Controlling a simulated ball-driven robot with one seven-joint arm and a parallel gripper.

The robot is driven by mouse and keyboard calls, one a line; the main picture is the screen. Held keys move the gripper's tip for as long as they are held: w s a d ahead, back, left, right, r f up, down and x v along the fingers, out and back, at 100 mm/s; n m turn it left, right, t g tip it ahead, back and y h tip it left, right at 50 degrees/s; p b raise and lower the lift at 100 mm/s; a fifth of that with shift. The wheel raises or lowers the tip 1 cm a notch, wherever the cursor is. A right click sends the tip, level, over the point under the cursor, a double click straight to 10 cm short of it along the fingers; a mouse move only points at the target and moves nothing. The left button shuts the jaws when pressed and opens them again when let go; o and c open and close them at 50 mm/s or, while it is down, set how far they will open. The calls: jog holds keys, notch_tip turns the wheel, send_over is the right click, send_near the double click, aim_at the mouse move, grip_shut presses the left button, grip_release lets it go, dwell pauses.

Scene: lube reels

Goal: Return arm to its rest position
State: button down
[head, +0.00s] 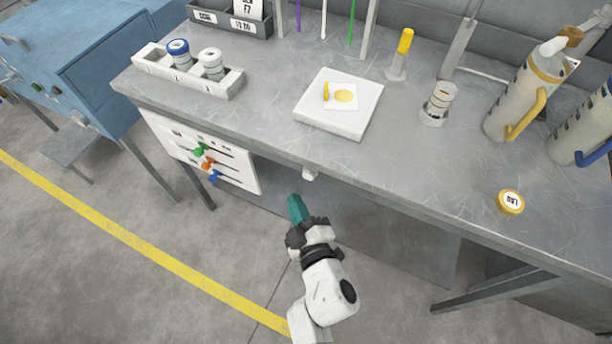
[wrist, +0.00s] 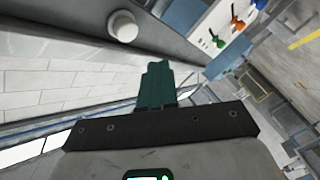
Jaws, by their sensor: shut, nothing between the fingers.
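My gripper (head: 296,207) is in front of the workbench, below the level of its top, in the head view. Its teal fingers are shut together with nothing between them. The shut fingers (wrist: 156,85) also show in the wrist view, pointing toward the underside of the bench. My white arm reaches up from the bottom of the head view, clear of the bench front.
A white knob (head: 309,174) juts from the bench front near my fingers. Open floor (head: 90,270) lies left.

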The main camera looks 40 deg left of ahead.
dwell(0.3)
jog(key=w+d+f+m+t+h, duration=0.15)
jog(key=w+d+m+h, duration=0.25)
jog(key=d, duration=0.4)
jog(key=w+d+m+t+h, duration=0.25)
jog(key=w+d, duration=0.25)
jog(key=d, duration=0.3)
jog(key=s+d+f+m+g+h, duration=0.1)
jog(key=d+f+m+g+h, duration=0.15)
jog(key=d+m+h, duration=0.95)
jog(key=s+d+f+g+y, duration=0.1)
jog(key=s+d+g, duration=0.1)
jog(key=s+d, duration=0.45)
jog(key=s+d+f+g+y, duration=0.1)
jog(key=s+d+g+y, duration=0.15)
jog(key=d, duration=0.75)
jog(key=s+d+r+m+g, duration=0.1)
jog(key=s+d+g, duration=0.1)
jog(key=s, duration=0.4)
jog(key=s+d+r+m+g, duration=0.1)
jog(key=s+d+m+g, duration=0.1)
jog(key=s, duration=0.5)
jog(key=shift+d, duration=0.35)
jog(key=shift+r, duration=0.1)
